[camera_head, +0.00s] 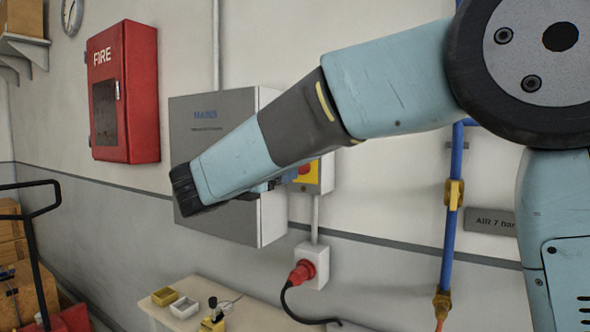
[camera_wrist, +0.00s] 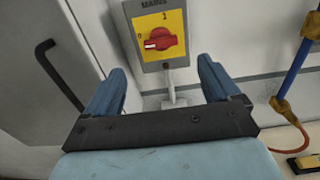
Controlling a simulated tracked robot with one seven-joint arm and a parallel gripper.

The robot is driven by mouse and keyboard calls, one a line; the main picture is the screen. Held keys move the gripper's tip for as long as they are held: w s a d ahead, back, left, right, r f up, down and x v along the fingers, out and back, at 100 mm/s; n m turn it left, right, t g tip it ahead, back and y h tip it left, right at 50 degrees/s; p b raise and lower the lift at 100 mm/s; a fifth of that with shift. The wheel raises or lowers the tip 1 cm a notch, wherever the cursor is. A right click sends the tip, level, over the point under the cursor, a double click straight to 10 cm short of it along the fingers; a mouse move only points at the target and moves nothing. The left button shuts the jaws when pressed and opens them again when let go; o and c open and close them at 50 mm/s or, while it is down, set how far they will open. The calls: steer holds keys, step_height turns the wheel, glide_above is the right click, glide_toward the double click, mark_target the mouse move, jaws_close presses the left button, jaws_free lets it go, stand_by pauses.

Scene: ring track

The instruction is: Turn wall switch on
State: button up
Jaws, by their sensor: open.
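The wall switch is a grey box with a yellow plate (camera_wrist: 172,19) marked MAINS, 0 and 1. Its red rotary knob (camera_wrist: 162,38) lies roughly horizontal in the wrist view, with a white mark at its left end, toward the 0. In the head view the switch box (camera_head: 327,174) is partly hidden behind my arm. My gripper (camera_wrist: 162,76) is open and empty. In the wrist view its blue fingers stand apart below the switch, with the knob beyond the gap between them. In the head view my gripper (camera_head: 272,185) is mostly hidden by my wrist.
A grey MAINS cabinet (camera_head: 270,220) stands left of the switch; its dark handle (camera_wrist: 58,72) sticks out. Below is a socket with a red plug (camera_head: 301,273). A blue pipe (camera_head: 453,190) runs to the right. A bench (camera_head: 185,315) is below.

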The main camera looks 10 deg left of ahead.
steer(key=x, duration=1)
steer(key=shift+s, duration=0.1)
steer(key=c, duration=1.1)
steer(key=shift+o, duration=0.2)
